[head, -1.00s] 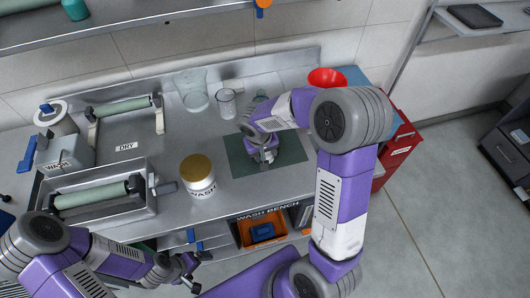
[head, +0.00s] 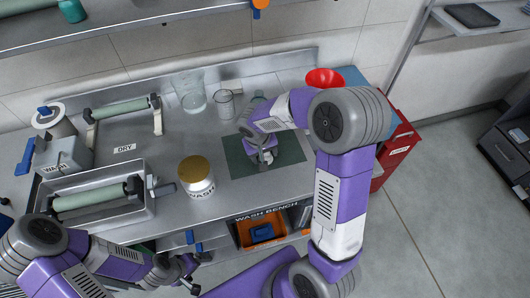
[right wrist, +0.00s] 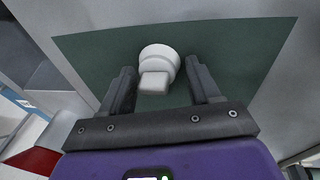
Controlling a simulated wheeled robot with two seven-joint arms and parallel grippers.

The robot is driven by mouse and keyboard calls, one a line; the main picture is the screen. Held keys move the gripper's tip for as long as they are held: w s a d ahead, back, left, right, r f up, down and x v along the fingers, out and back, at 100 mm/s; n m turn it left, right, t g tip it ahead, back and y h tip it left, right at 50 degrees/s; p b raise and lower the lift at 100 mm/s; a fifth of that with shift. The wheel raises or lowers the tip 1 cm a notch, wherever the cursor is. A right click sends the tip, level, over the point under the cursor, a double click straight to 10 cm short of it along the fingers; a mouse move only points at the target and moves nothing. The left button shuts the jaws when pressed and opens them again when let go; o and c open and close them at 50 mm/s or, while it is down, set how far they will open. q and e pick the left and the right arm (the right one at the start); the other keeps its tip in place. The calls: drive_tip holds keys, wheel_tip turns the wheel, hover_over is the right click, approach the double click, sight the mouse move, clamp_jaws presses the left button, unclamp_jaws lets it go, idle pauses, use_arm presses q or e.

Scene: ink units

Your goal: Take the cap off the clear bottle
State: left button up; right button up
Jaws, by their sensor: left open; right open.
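A small white piece (right wrist: 158,68) with a round base and a blocky end shows on the green mat (right wrist: 225,60) in the right wrist view; it looks like a cap. My right gripper (right wrist: 164,88) is open around it, one finger on each side, with gaps to both. In the head view my right gripper (head: 266,158) is low over the mat (head: 288,148). A clear greenish thing (head: 258,95), possibly the clear bottle, is mostly hidden behind my right arm. My left gripper (head: 190,274) is open and empty in front of the bench.
A jar with a gold lid (head: 195,170) stands left of the mat. A clear beaker (head: 225,103) and a larger clear vessel (head: 190,93) stand behind. A red bowl (head: 325,79) is at the back right. Roller trays (head: 140,212) fill the left.

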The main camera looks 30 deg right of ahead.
drive_tip(key=shift+a+r+p, duration=0.3)
drive_tip(key=shift+r+p, duration=0.05)
drive_tip(key=shift+p, duration=0.05)
drive_tip(key=w+p+v, duration=0.1)
drive_tip(key=p+v, duration=0.1)
drive_tip(key=v, duration=1)
drive_tip(key=shift+s+p, duration=0.35)
drive_tip(key=shift+s, duration=0.1)
drive_tip(key=shift+d+r, duration=0.1)
drive_tip(key=shift+d, duration=0.05)
